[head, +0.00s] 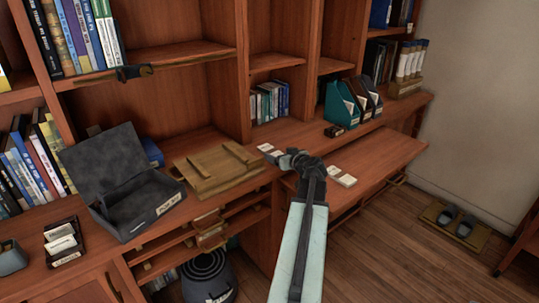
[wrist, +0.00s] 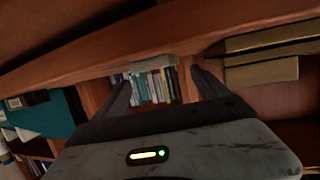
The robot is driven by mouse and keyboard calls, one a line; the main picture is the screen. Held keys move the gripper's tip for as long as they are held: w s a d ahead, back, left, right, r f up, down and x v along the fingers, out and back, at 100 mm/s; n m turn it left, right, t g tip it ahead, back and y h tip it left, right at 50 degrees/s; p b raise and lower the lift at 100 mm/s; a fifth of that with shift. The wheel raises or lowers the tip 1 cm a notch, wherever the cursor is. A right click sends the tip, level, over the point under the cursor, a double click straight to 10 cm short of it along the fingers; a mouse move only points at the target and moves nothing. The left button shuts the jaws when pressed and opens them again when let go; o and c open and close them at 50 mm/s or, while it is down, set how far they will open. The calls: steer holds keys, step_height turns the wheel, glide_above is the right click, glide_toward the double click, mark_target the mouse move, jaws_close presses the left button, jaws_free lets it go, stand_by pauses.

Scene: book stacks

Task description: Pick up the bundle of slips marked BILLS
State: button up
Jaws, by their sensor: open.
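Small white bundles of slips lie on the desk around my gripper. Two bundles (head: 270,152) are just left of it and two more (head: 341,177) are to its right on the lower pull-out surface. Their markings are too small to read, so I cannot tell which one says BILLS. My gripper (head: 298,157) is above the desk edge between these pairs, and my arm hides part of the surface. In the wrist view my gripper (wrist: 163,88) shows two fingers spread apart with nothing between them.
An open dark grey box (head: 140,205) and a wooden board (head: 217,168) are left on the desk. Teal and dark file holders (head: 345,103) stand at the back right. Shelved books (head: 270,102) are behind. A dark bin (head: 208,277) is below.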

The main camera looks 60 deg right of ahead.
mark_target(272, 151)
steer(key=b+x, duration=0.1)
steer(key=x, duration=0.4)
steer(key=shift+f+b, duration=0.15)
steer(key=shift+b, duration=0.2)
steer(key=c, duration=1.6)
